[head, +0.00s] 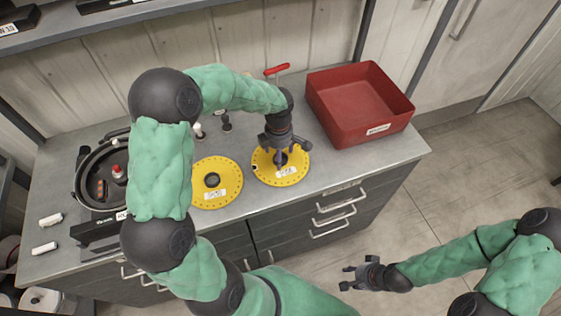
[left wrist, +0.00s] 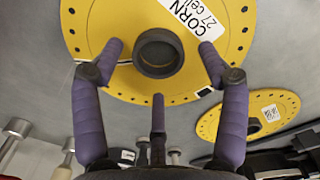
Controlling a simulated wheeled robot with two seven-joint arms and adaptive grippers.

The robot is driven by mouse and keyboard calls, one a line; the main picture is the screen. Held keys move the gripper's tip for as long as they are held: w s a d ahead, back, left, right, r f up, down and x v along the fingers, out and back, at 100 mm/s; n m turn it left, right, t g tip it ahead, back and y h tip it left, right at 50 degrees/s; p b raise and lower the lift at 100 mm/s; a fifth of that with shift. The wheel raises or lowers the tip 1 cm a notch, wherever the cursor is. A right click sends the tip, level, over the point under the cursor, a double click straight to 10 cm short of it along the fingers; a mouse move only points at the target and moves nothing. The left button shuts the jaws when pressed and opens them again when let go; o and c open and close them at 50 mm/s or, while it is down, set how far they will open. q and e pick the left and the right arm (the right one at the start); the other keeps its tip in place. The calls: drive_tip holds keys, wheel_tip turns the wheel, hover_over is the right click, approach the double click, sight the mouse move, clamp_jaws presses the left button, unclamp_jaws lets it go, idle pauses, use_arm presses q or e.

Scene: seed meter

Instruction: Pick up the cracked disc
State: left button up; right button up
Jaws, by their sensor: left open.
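Two yellow discs with dark hubs lie flat on the bench. The right one (head: 294,176) is under my left gripper (head: 281,158); a dark mark that may be a break shows at its rim. My right gripper (head: 350,278) is open and empty, off the bench's front.
A red bin (head: 340,110) stands at the bench's right end. A black round housing (head: 84,190) stands at the left, with white cylinders (head: 50,220) near it. A red-handled tool (head: 277,69) is at the back. Drawer handles (head: 336,208) stick out in front.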

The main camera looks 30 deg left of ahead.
use_arm(q)
drive_tip(key=shift+f, duration=0.8)
drive_tip(key=c, duration=1.3)
